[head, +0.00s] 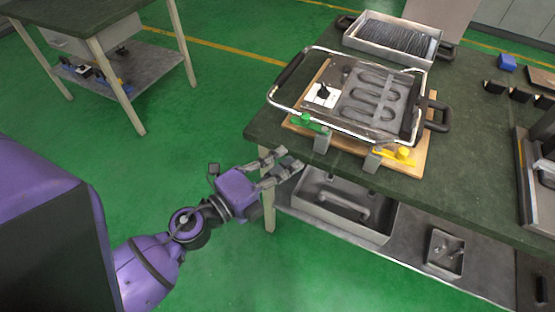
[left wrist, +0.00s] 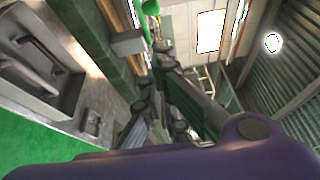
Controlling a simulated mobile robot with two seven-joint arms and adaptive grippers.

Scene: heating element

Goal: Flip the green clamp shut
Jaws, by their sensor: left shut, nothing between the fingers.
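The green clamp (head: 308,122) is at the front left corner of the wooden board, at the table's near edge. Its green handle sticks out to the left beside a grey metal block; I cannot tell clearly whether it is open or shut. My left gripper (head: 291,160) is shut and empty, in front of the table edge, below and left of the green clamp and apart from it. In the left wrist view, the green handle (left wrist: 148,7) shows at the top, beyond the fingers (left wrist: 161,62). My right gripper is in neither view.
A yellow clamp (head: 400,153) sits on the board's front right. The framed heating element (head: 372,98) lies on the wooden board (head: 418,160). A tray of dark rods (head: 395,38) stands behind it. A lower shelf holds metal bins (head: 345,212). The floor left of the table is clear.

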